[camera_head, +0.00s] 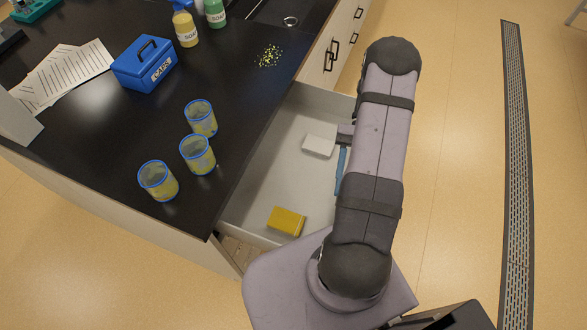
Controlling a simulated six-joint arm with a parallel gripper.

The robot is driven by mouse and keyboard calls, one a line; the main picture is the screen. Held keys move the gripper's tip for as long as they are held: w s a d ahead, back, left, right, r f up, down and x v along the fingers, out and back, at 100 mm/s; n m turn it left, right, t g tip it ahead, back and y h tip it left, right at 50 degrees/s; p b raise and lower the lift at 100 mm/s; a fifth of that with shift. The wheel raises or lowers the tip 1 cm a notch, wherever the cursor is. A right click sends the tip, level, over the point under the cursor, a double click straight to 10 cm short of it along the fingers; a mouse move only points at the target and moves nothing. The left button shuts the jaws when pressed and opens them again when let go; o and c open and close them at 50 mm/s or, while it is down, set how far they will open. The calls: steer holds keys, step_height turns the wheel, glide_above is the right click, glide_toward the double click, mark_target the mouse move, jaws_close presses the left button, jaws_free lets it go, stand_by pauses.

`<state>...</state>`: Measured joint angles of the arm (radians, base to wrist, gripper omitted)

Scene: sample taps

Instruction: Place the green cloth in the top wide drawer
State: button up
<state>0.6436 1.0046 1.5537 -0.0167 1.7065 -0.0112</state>
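A wide white drawer (254,190) stands pulled out from the dark-topped counter. Inside it lie a yellow sponge-like block (286,221), a small white block (319,145) and a thin blue item (341,172) partly covered by my arm. No green cloth shows in this view; it may be hidden behind my arm. My arm reaches over the drawer's right side. A small dark part of what seems to be my gripper (345,134) shows at the arm's left edge, above the drawer. Its fingers are hidden, so its opening and anything held cannot be seen.
On the counter (110,140) stand several blue-rimmed yellowish cups (197,155), a blue CAPS box (144,64), soap bottles (186,28) and papers (65,75). Greenish-yellow crumbs (268,56) lie near its edge. Closed handled drawers (340,45) adjoin behind.

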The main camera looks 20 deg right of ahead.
steer(key=w+a+r+m+t+y, duration=0.2)
steer(key=w+a+m+t+y, duration=0.3)
steer(key=w+a+m+t, duration=0.45)
steer(key=w+m+t+h, duration=0.1)
steer(key=m+t, duration=0.2)
steer(key=w+d+m+t+h, duration=0.1)
steer(key=w+m+t, duration=0.1)
steer(key=m+t, duration=0.1)
steer(key=w+d+m+t+h, duration=0.1)
steer(key=w+m+t, duration=0.1)
steer(key=m+t, duration=0.2)
steer(key=shift+f+h, duration=0.3)
steer(key=shift+f+p, duration=0.3)
steer(key=shift+f, duration=2.65)
steer(key=shift+f+p, duration=0.3)
steer(key=shift+f, duration=1.7)
